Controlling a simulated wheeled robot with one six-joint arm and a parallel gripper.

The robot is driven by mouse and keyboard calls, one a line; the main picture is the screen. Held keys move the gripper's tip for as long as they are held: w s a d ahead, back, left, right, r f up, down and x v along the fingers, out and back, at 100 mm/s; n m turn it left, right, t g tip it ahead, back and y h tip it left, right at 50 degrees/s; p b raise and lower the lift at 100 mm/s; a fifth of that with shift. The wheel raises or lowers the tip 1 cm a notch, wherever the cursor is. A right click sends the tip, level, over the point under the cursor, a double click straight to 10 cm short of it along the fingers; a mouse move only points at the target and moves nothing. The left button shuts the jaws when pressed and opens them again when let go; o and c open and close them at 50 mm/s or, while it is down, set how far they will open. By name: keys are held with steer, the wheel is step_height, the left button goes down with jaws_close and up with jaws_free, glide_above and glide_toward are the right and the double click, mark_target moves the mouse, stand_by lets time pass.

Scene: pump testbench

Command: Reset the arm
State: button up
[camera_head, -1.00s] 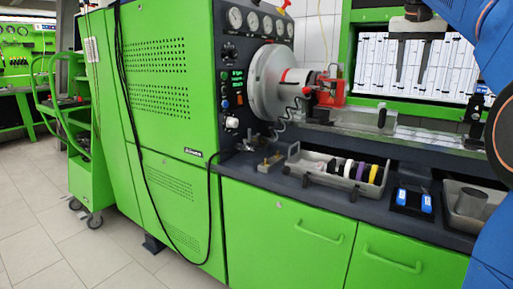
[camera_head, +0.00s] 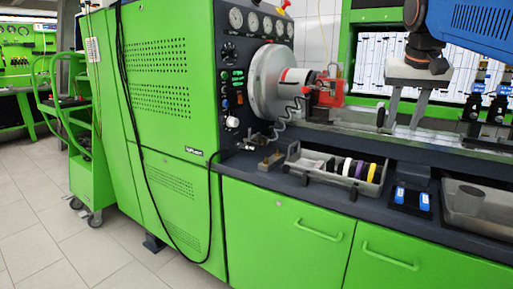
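My gripper (camera_head: 404,104) hangs at the upper right, below the blue arm (camera_head: 475,25). Its two grey fingers point down from a wide grey bar and stand well apart, with nothing between them that I can see. The fingertips are in front of the bench's rear ledge, above the worktop; whether they touch anything is not clear.
A grey tray (camera_head: 309,169) with coloured rings sits on the dark worktop. Right of it are blue-marked items (camera_head: 411,199) and a grey bin (camera_head: 482,224). A round drum (camera_head: 270,82) with a red fixture (camera_head: 331,90) stands left.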

steer(key=s+a+f+n, duration=0.1)
steer(key=s+a+f, duration=0.1)
steer(key=s+f, duration=0.6)
steer(key=s+a+f+n+y, duration=0.1)
steer(key=s+a+f, duration=0.2)
steer(key=s+f, duration=0.4)
steer(key=s+a+f+n, duration=0.2)
steer(key=s+f, duration=0.6)
steer(key=f, duration=1)
steer(key=shift+s+a+t+y, duration=0.3)
steer(key=shift+a+y, duration=0.1)
